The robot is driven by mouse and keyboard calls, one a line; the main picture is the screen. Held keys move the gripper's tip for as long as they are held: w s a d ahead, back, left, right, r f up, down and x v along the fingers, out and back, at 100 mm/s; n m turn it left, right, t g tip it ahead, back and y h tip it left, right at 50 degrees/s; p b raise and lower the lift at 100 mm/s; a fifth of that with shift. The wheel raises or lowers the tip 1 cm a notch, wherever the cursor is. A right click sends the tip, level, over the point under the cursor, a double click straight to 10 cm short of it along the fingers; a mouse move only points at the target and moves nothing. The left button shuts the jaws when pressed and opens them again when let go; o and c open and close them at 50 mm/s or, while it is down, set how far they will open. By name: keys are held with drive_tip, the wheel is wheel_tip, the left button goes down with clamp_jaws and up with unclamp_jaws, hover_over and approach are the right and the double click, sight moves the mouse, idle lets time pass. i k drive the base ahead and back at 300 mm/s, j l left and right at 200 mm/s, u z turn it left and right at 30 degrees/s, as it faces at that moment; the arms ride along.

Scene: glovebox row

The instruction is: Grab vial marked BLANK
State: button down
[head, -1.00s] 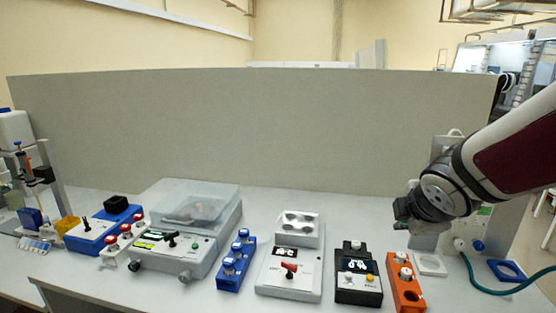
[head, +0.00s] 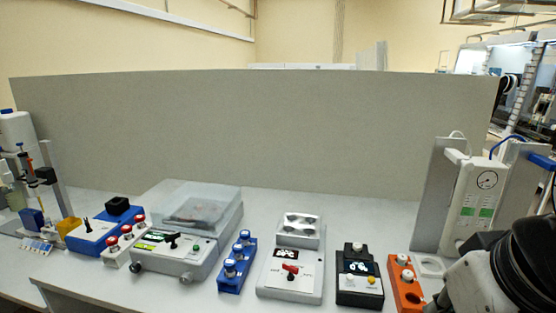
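No vial label is legible, so I cannot tell which vial is marked BLANK. An orange rack (head: 406,284) at the right holds white-capped vials (head: 403,260). A blue rack (head: 235,269) in the middle holds blue-capped vials (head: 237,248). A white rack (head: 122,248) at the left holds red-capped vials (head: 126,230). My arm fills the lower right corner, close to the camera and to the right of the orange rack. My gripper's fingers cannot be made out there, nor whether they hold anything.
A black device (head: 359,277) with a display stands just left of the orange rack. Farther left are a white device with a red knob (head: 291,272) and a clear-lidded machine (head: 187,234). A gauge unit (head: 477,200) stands behind my arm. A grey panel (head: 250,130) closes the back.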

sight(357, 248)
drive_tip(key=i+j+z, duration=0.2)
drive_tip(key=i+j, duration=0.3)
drive_tip(key=i+j+z, duration=0.2)
drive_tip(key=i+j, duration=0.3)
drive_tip(key=j, duration=0.15)
